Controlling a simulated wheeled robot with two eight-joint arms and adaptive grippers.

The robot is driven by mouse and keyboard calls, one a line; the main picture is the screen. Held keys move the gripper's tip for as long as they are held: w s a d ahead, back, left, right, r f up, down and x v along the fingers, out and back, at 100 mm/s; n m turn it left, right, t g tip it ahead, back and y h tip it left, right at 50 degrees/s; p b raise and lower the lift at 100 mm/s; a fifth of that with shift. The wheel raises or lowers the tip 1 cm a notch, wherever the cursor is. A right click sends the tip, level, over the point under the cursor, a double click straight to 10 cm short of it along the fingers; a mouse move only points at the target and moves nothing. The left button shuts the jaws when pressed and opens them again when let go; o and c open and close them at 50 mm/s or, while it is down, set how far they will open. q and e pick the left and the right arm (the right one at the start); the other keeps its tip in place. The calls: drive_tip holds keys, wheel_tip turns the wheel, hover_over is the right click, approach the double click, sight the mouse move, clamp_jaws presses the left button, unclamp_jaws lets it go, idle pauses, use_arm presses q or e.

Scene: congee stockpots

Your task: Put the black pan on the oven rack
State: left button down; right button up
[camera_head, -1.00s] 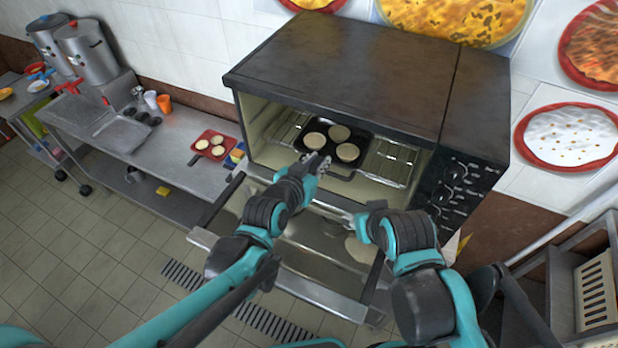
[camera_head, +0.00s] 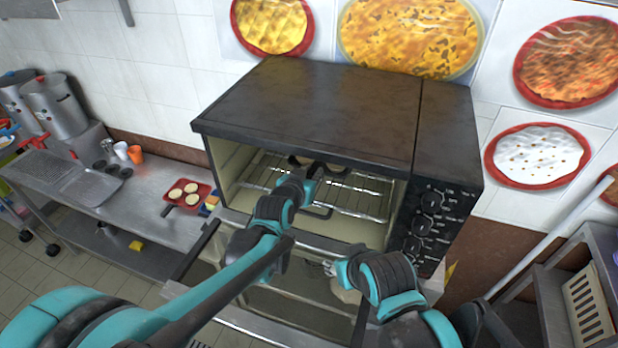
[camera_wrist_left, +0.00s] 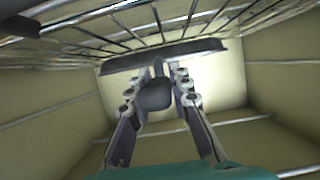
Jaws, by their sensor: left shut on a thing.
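My left gripper (camera_head: 306,180) reaches into the oven. In the left wrist view its fingers (camera_wrist_left: 160,85) are shut on the pan's dark handle (camera_wrist_left: 153,97), with the pan's dark edge (camera_wrist_left: 180,50) beyond. The oven rack (camera_head: 360,200) is a wire grid around and in front of the pan; its bars (camera_wrist_left: 110,38) also show in the wrist view. I cannot tell whether pan and rack touch. My right gripper (camera_head: 329,268) is near the lowered door, its fingers unclear.
The oven (camera_head: 320,105) has its glass door (camera_head: 270,300) lowered in front and knobs on its right side. A red pan (camera_head: 188,192) with pale rounds lies on the steel counter at left. A metal shelf unit (camera_head: 560,290) stands at right.

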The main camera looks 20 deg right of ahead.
use_arm(q)
drive_tip(key=shift+s+f+b, duration=0.1)
drive_tip(key=shift+f+b, duration=0.4)
drive_tip(key=shift+f, duration=0.1)
use_arm(e)
drive_tip(key=shift+f, duration=0.7)
drive_tip(key=shift+s, duration=0.1)
use_arm(q)
drive_tip(key=c, duration=1.3)
unclamp_jaws()
